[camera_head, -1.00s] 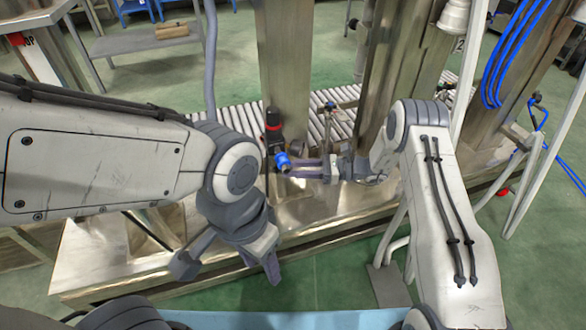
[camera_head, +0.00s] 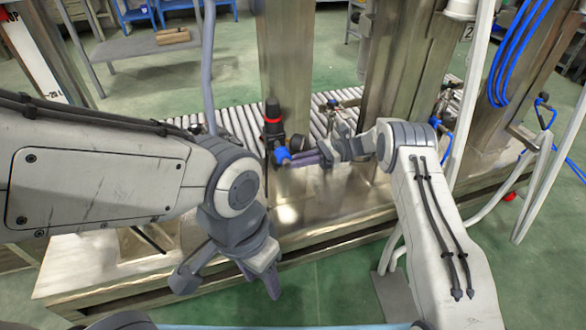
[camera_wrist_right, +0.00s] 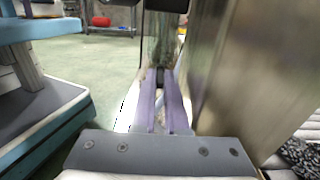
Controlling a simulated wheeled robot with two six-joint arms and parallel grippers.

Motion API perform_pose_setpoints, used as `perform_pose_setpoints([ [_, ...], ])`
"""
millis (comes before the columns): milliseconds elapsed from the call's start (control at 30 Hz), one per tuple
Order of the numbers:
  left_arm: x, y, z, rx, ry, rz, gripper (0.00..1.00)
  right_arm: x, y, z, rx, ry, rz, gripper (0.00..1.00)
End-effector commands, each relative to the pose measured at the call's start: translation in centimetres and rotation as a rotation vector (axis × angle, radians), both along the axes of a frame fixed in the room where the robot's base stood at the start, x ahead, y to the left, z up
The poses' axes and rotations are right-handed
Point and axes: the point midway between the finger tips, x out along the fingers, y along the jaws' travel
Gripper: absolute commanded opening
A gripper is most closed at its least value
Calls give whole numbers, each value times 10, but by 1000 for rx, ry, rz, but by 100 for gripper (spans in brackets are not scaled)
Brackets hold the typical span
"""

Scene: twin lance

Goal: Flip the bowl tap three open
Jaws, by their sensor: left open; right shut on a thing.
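A black upright unit with a red band (camera_head: 273,118) stands in front of a steel column. A blue part, apparently a tap (camera_head: 281,156), shows at its lower end. My right gripper (camera_head: 297,160) reaches in from the right, its purple fingers at the blue part and shut on it. In the right wrist view the fingers (camera_wrist_right: 161,92) are nearly together with a dark piece at their tips; the tap's lever position cannot be made out. My left gripper (camera_head: 262,280) is open and empty, pointing down in front of the steel base, away from the tap.
The steel column (camera_head: 286,70) rises just behind the black unit. A roller conveyor (camera_head: 235,122) runs behind it. Other blue-handled fittings (camera_head: 435,121) and blue hoses (camera_head: 507,55) are at the right. Green floor is clear in front of the steel base.

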Motion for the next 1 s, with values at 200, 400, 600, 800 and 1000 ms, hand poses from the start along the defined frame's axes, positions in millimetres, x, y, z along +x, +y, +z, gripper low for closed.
perform_pose_setpoints([
  [200, 0, 0, 0, 0, 0, 0, 50, 0, 0, 0, -4, 0, 4, 0],
  [400, 0, 0, 0, 0, 0, 0, 50, 0, 0, 0, -4, 0, 3, 41],
  [600, 0, 0, 1, 0, 0, 0, 50, 0, 0, 1, -3, -1, -2, 41],
  [800, 0, 0, 16, 0, 0, 0, 50, -1, -1, 6, 1, 0, -58, 41],
  [1000, 0, 0, 40, 0, 0, 0, 50, -8, -2, 7, 1, 4, -180, 41],
])
